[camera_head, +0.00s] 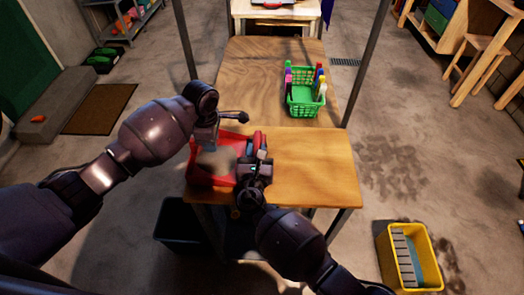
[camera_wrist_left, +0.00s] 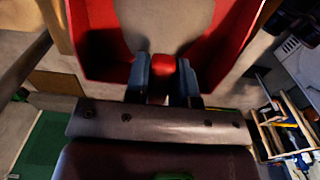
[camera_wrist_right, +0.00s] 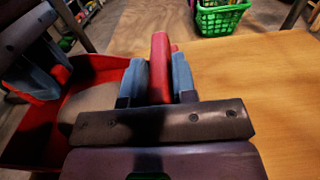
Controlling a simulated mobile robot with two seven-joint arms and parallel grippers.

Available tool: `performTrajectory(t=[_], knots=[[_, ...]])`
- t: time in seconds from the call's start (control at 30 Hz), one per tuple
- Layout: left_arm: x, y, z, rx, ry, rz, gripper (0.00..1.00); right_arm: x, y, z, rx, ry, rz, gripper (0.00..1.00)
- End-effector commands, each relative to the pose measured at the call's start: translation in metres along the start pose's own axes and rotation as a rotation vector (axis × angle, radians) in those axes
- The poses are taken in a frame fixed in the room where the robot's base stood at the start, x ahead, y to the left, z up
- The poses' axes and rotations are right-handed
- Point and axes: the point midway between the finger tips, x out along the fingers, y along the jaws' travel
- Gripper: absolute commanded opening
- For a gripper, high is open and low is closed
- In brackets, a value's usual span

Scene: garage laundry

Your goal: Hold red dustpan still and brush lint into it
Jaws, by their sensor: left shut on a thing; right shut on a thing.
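The red dustpan (camera_head: 200,178) lies at the left front of the wooden table. It also shows in the left wrist view (camera_wrist_left: 95,40) and the right wrist view (camera_wrist_right: 35,150). A grey-tan patch (camera_head: 217,160) fills much of its inside; I cannot tell whether this is lint or the pan's floor. My left gripper (camera_wrist_left: 161,72) is shut on a red part at the dustpan's edge, likely its handle. My right gripper (camera_wrist_right: 161,75) is shut on an upright red handle (camera_wrist_right: 160,50), apparently the brush's, just right of the dustpan. The brush's bristles are hidden.
The wooden table (camera_head: 315,165) is bare to the right. A green basket (camera_head: 304,100) with colourful bottles stands behind on another wooden surface. A yellow bucket (camera_head: 428,262) is on the floor at right, and a dark bin (camera_head: 178,228) is below the table's left side.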

Motion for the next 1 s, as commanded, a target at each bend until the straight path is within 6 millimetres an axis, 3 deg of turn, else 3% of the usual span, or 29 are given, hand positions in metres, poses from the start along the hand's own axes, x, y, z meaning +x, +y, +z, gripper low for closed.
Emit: performTrajectory(t=[0.03,0.1,1.0], knots=[[0.003,-0.003,0.006,0.005,-0.011,-0.004,0.00,-0.004,0.015,-0.002,0.021,0.015,0.017,0.00],[0.003,-0.003,0.007,0.006,-0.012,-0.004,0.00,-0.004,0.018,-0.002,0.023,0.015,0.018,0.00],[0.004,-0.003,0.004,0.005,-0.006,-0.006,0.00,-0.002,-0.004,0.005,0.018,0.008,0.013,0.00]])
